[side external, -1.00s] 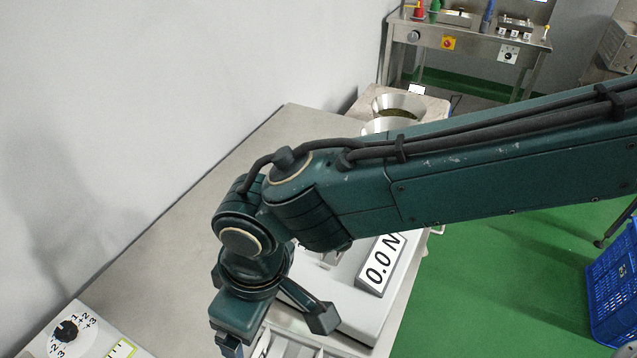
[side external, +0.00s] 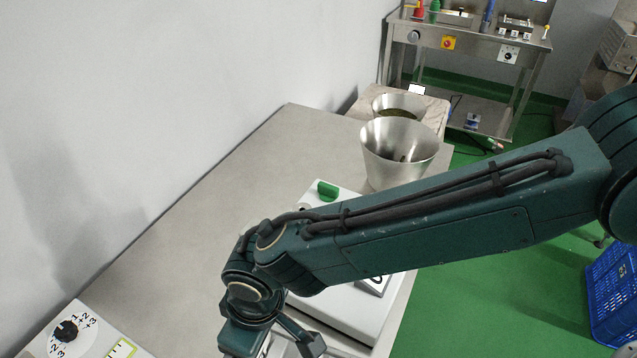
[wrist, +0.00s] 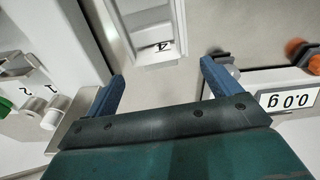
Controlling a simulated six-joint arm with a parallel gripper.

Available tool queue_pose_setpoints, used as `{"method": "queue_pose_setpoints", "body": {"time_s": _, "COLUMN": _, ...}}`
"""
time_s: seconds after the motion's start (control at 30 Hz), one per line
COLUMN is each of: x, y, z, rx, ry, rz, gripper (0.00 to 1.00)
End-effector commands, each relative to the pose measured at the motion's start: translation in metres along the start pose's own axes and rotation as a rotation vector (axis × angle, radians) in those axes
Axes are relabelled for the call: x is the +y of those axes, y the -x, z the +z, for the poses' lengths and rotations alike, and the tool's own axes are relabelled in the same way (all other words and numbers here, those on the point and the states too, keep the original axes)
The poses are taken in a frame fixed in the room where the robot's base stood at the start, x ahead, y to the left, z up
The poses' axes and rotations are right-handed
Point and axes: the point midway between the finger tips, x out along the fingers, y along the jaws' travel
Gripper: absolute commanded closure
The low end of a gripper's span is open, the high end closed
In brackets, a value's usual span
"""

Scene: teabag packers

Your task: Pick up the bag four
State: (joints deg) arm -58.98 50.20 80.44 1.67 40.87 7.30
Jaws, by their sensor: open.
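In the wrist view a small white label (wrist: 165,47) with an upside-down "4" sits at the near end of a pale, narrow tray or slot (wrist: 145,60). I cannot clearly make out the bag itself. My gripper (wrist: 162,82) is open, its two blue fingers wide apart with nothing between them. The "4" label lies ahead of the fingertips, roughly midway between them, and the gripper is apart from it. In the side external view my gripper (side external: 268,345) is at the bottom edge, partly cut off, and the bag is not visible there.
A white machine (side external: 335,325) with a green knob (side external: 327,190) stands beside the gripper, largely hidden by my arm. A metal bucket (side external: 385,150) stands behind. A dial box (side external: 67,330) is at front left.

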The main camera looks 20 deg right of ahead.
Motion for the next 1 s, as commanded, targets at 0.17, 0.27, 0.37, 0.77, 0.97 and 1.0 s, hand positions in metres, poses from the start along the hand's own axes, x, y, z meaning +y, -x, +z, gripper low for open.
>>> {"method": "queue_pose_setpoints", "body": {"time_s": 0.17, "x": 0.000, "y": -0.001, "z": 0.000, "rx": 0.000, "ry": 0.000, "rz": 0.000, "gripper": 0.11}}
{"method": "queue_pose_setpoints", "body": {"time_s": 0.27, "x": 0.001, "y": -0.005, "z": 0.001, "rx": -0.001, "ry": 0.000, "rz": 0.000, "gripper": 0.11}}
{"method": "queue_pose_setpoints", "body": {"time_s": 0.37, "x": 0.002, "y": -0.013, "z": 0.001, "rx": -0.001, "ry": 0.000, "rz": 0.000, "gripper": 0.11}}
{"method": "queue_pose_setpoints", "body": {"time_s": 0.77, "x": 0.005, "y": -0.051, "z": 0.002, "rx": 0.000, "ry": 0.000, "rz": 0.000, "gripper": 0.11}}
{"method": "queue_pose_setpoints", "body": {"time_s": 0.97, "x": 0.005, "y": -0.052, "z": 0.002, "rx": 0.001, "ry": 0.000, "rz": 0.000, "gripper": 0.11}}
{"method": "queue_pose_setpoints", "body": {"time_s": 1.0, "x": 0.005, "y": -0.052, "z": 0.002, "rx": 0.001, "ry": 0.000, "rz": 0.000, "gripper": 0.11}}
